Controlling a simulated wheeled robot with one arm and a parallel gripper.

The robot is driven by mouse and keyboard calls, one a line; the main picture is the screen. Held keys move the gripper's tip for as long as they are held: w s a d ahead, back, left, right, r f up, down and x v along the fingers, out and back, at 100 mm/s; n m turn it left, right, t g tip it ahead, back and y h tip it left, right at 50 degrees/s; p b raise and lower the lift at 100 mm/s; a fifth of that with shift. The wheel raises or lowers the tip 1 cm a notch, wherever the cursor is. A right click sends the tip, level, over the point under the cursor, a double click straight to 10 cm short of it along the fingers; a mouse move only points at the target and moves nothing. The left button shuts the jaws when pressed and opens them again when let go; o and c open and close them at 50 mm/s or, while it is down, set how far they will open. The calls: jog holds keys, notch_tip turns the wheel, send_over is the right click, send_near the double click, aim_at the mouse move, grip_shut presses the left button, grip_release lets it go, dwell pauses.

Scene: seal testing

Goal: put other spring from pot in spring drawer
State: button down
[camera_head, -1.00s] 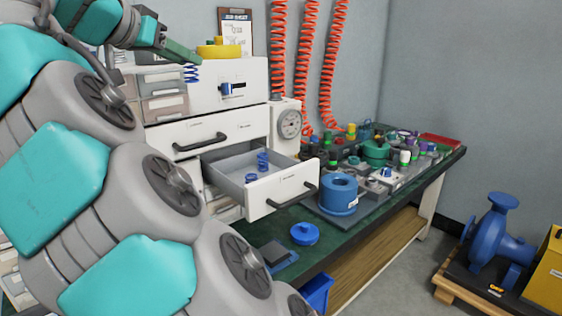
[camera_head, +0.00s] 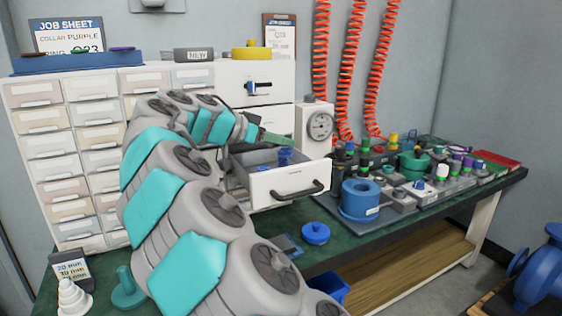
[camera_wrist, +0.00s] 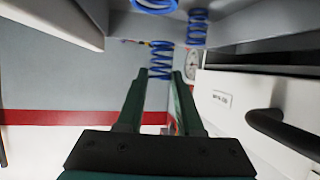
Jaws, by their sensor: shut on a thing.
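My gripper (camera_wrist: 160,78) is shut on a blue coil spring (camera_wrist: 161,60), which shows between its two green fingertips in the wrist view. In the head view, my gripper (camera_head: 282,139) is at the open spring drawer (camera_head: 290,184), above its back part. Blue springs (camera_head: 285,157) show at the drawer below the fingers; I cannot tell there which one is held. Two other blue springs, one (camera_wrist: 197,28) whole and one (camera_wrist: 155,4) cut by the top edge, show in the wrist view apart from my fingers. I cannot tell which thing is the pot.
The drawer's black handle (camera_head: 297,191) sticks out at the front. A blue cylinder (camera_head: 361,198) and a blue lid (camera_head: 316,232) are on the green bench. The small-drawer cabinet (camera_head: 85,150) is left of my arm. A dial gauge (camera_head: 320,124) stands beside the drawer unit.

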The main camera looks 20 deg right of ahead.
jog(key=shift+f, duration=2.45)
jog(key=shift+f, duration=0.25)
jog(key=c, duration=0.5)
grip_release()
jog(key=shift+r, duration=0.1)
jog(key=shift+c, duration=0.2)
jog(key=shift+r, duration=0.15)
jog(key=v, duration=1.2)
jog(key=shift+b, duration=0.45)
